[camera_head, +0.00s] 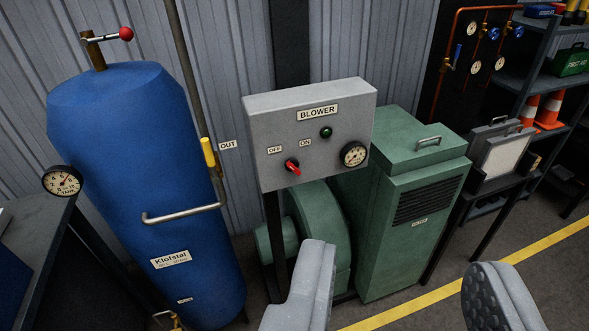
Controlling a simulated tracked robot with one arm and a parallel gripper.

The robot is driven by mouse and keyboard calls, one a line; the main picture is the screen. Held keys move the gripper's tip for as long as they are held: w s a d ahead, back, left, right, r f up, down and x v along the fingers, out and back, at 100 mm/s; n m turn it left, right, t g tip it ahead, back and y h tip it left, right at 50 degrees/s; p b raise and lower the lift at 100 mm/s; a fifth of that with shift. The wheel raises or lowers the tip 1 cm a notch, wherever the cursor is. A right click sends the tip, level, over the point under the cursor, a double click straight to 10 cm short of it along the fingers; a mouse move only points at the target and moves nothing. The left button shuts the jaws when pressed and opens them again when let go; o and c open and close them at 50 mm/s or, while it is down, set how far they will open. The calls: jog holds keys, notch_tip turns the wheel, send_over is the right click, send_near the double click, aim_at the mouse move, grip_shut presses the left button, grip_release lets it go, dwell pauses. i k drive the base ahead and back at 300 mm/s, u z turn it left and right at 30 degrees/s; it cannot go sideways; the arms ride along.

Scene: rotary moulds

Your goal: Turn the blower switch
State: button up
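The grey blower box (345,103) with its BLOWER label stands in the middle of the view. Its red switch (292,166) sits at the lower left of the front face, between and below the OFF and ON labels; its handle appears tilted toward the OFF side. A green lamp or button (326,132) is right of ON, and a round gauge (353,154) is at the right. My gripper (395,270) is open and empty. Its two grey fingers are wide apart at the bottom of the view, below the box and nearer to me, clear of the switch.
A blue tank (140,170) with a pipe handle and a yellow-handled lever (208,153) stands left of the box. A green fan housing (322,222) and green cabinet (408,170) stand below and right. Shelves (545,85) fill the far right. Floor shows at lower right.

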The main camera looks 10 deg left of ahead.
aim_at(292, 164)
jog(key=u, duration=1.35)
jog(key=k, duration=1.5)
jog(key=z, duration=1.4)
jog(key=i, duration=1.7)
